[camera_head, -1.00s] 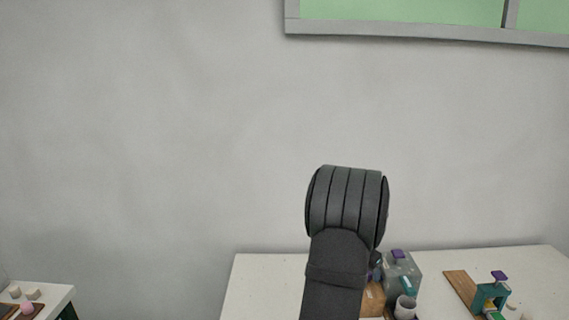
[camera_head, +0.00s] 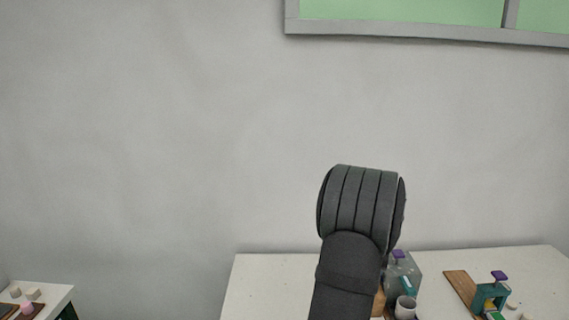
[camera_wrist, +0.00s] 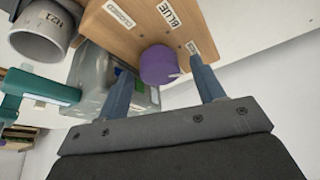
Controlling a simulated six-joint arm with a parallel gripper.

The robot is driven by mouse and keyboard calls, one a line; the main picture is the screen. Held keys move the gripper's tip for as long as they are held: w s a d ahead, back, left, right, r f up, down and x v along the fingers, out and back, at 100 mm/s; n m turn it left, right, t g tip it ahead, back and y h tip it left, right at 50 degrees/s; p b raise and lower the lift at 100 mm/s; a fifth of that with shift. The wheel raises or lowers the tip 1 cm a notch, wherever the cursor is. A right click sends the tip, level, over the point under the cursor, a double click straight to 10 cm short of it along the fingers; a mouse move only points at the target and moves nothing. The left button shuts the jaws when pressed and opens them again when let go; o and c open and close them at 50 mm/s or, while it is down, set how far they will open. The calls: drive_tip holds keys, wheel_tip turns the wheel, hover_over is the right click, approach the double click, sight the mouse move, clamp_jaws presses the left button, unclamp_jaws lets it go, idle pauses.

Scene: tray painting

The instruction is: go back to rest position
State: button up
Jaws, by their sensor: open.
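My gripper (camera_wrist: 162,88) shows in the wrist view with its two blue-grey fingers apart and nothing between the tips. Beyond the fingers stands a wooden block or stand (camera_wrist: 125,35) with labels, one reading "BLUE". A purple round piece (camera_wrist: 158,66) is at the wood's lower edge, seen between the fingers and apart from them. In the head view my arm's dark grey links stand in front of the table, and the gripper itself is hidden behind them.
A grey translucent container (camera_head: 402,272) and a grey cup (camera_head: 405,307) stand close right of my arm; the cup also shows in the wrist view (camera_wrist: 42,35). A teal clamp-like fixture (camera_head: 489,296) is on the white table (camera_head: 540,268). The table's left part is clear.

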drive_tip(key=shift+d+n+y, duration=0.1)
drive_tip(key=shift+n+y, duration=0.5)
drive_tip(key=shift+n, duration=1)
drive_tip(key=shift+d+n+y, duration=0.1)
drive_tip(key=shift+n+y, duration=0.5)
drive_tip(key=shift+n, duration=1)
drive_tip(key=shift+o, duration=0.2)
